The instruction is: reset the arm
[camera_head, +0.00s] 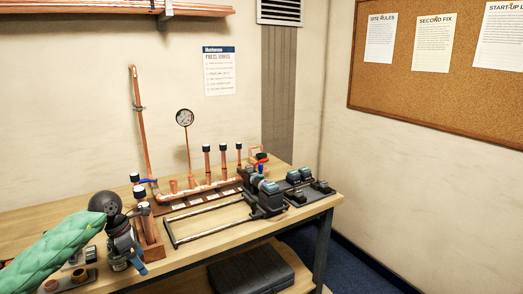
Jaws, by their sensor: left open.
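My left arm (62,245), in a green quilted cover, comes in from the lower left. My left gripper (129,264) is open over the front left of the workbench, pointing down, close to the wooden block that holds copper tubes (149,240). I cannot tell whether it touches anything there; nothing shows held in it. The copper manifold (200,188) lies along the back of the bench, with upright black-capped stubs, a tall pipe at its left and a round gauge (185,117). My right gripper is not in view.
A press tool (264,194) and a long-handled metal frame (205,237) lie on the wooden bench (225,216), with small dark blocks (300,177) at right. Copper fittings (80,275) sit at front left. A dark case (250,272) is below the bench. Walls close the back and right.

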